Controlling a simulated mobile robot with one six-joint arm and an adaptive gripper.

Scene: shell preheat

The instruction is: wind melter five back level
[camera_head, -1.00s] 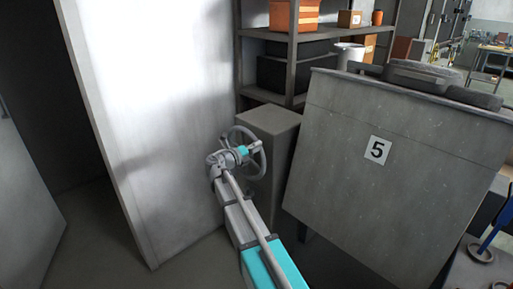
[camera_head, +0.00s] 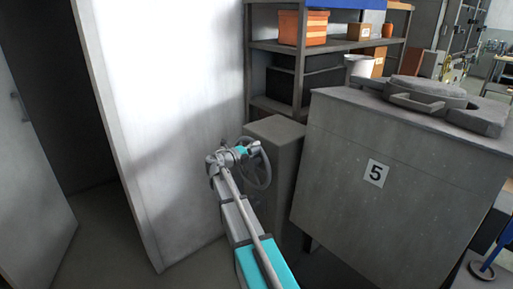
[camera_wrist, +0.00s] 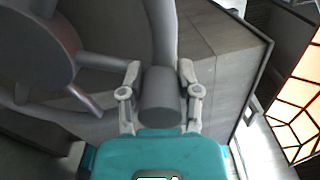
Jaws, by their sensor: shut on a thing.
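Melter five (camera_head: 350,210) is a big grey box with a "5" plate on its front, at the right of the head view. Its round lid (camera_head: 425,88) shows on top. I cannot tell whether it stands exactly level. A grey handwheel (camera_head: 265,172) sits on the side of a grey post (camera_head: 285,130) left of the melter. My gripper (camera_head: 240,153) is at the wheel's upper left. In the wrist view my gripper (camera_wrist: 160,95) is shut on the wheel's grey handle (camera_wrist: 160,105), one finger on each side. The rim (camera_wrist: 162,30) and hub (camera_wrist: 35,55) show beyond.
A white panel (camera_head: 160,110) stands close at the left of my arm. A shelf (camera_head: 330,47) with an orange bin (camera_head: 302,27) and dark boxes stands behind the post. A blue stand (camera_head: 490,255) is at the lower right.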

